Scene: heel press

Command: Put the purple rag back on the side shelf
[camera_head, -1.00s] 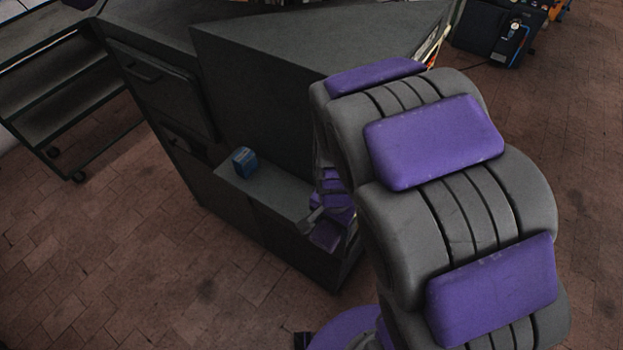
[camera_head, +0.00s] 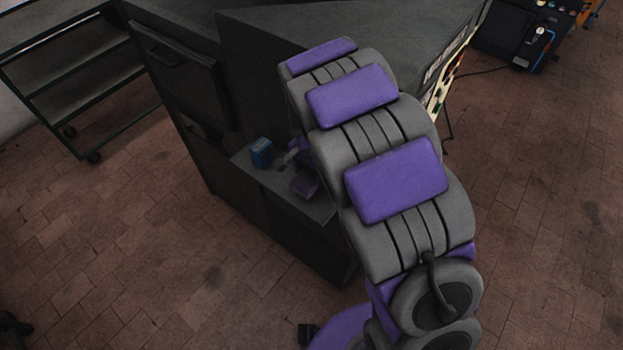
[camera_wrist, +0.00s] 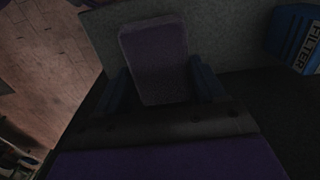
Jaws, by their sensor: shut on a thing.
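The purple rag (camera_wrist: 153,50), a flat dull block shape, sits between the two fingers of my gripper (camera_wrist: 160,82) in the wrist view. The gripper is shut on it. In the head view the rag (camera_head: 305,185) shows small beside my gripper (camera_head: 294,166), over the side shelf (camera_head: 322,208), a low dark ledge on the machine's side. The shelf's grey surface also shows behind the rag in the wrist view (camera_wrist: 222,32). I cannot tell whether the rag touches the shelf. My arm hides part of the shelf.
A blue filter box (camera_head: 262,152) stands on the shelf, left of the rag; it also shows in the wrist view (camera_wrist: 296,38). The dark machine (camera_head: 265,85) rises behind. A shelved cart (camera_head: 85,80) stands at upper left. The brick floor at lower left is mostly clear.

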